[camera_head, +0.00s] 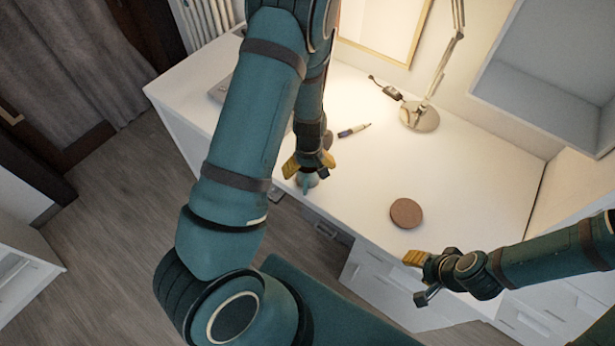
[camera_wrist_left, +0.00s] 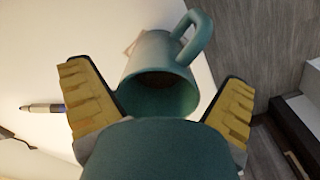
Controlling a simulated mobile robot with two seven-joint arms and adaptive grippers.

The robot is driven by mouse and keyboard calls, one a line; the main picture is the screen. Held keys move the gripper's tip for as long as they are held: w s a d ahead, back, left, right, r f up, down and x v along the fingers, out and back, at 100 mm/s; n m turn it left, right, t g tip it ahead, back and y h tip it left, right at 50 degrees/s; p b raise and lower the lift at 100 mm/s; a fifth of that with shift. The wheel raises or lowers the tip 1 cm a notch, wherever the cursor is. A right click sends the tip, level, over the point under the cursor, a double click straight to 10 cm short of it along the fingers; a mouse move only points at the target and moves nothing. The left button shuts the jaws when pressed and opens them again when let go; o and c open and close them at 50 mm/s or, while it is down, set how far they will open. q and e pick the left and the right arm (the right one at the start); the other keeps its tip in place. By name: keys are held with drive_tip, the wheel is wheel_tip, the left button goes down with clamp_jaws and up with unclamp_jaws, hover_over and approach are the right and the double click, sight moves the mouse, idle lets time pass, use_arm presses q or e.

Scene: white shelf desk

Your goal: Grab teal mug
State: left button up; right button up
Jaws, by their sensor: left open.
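The teal mug (camera_wrist_left: 152,68) stands between the two fingers of my open left gripper (camera_wrist_left: 160,112) in the left wrist view, with its handle toward the upper right. Gaps show between the mug and the fingers. In the head view the mug (camera_head: 307,181) is near the desk's front edge, partly hidden under my left gripper (camera_head: 308,165). My right gripper (camera_head: 420,276) is over the desk's front edge at the right and looks open, with nothing between its fingers.
A round brown coaster (camera_head: 406,213) lies on the white desk (camera_head: 460,180). A marker (camera_head: 353,130) lies farther back, near a desk lamp (camera_head: 420,115). A shelf box (camera_head: 545,75) rises at the back right. The desk's middle is clear.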

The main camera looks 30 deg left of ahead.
use_arm(q)
drive_tip(key=shift+f, duration=0.35)
drive_tip(key=shift+r, duration=0.1)
drive_tip(key=c, duration=1.3)
